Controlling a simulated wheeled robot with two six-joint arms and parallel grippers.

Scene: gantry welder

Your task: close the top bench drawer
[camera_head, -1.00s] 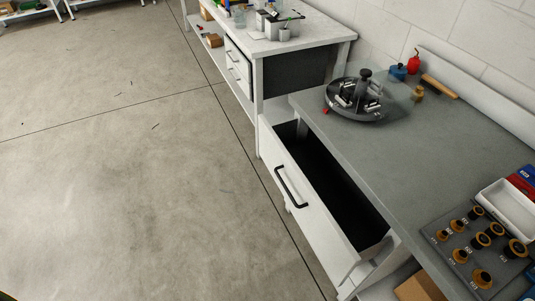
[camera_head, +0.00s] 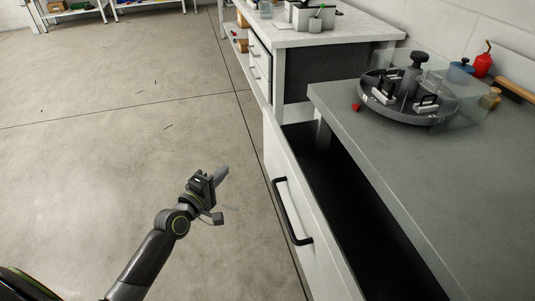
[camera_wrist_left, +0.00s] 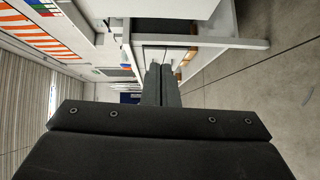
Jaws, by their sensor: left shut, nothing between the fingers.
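The top bench drawer (camera_head: 305,215) is white with a black bar handle (camera_head: 291,211) and stands pulled out from the grey-topped bench (camera_head: 440,165). Its dark inside shows and looks empty. My left gripper (camera_head: 222,175) is in front of the drawer, to the left of its handle and apart from it, over the floor. In the left wrist view its two fingers (camera_wrist_left: 161,85) are together with nothing between them. My right gripper is in neither view now.
A round fixture (camera_head: 405,97) stands on the bench top, with a red bottle (camera_head: 482,65) and a blue can behind it. A second workbench (camera_head: 325,35) stands beyond. The floor (camera_head: 90,170) left of the drawer is clear.

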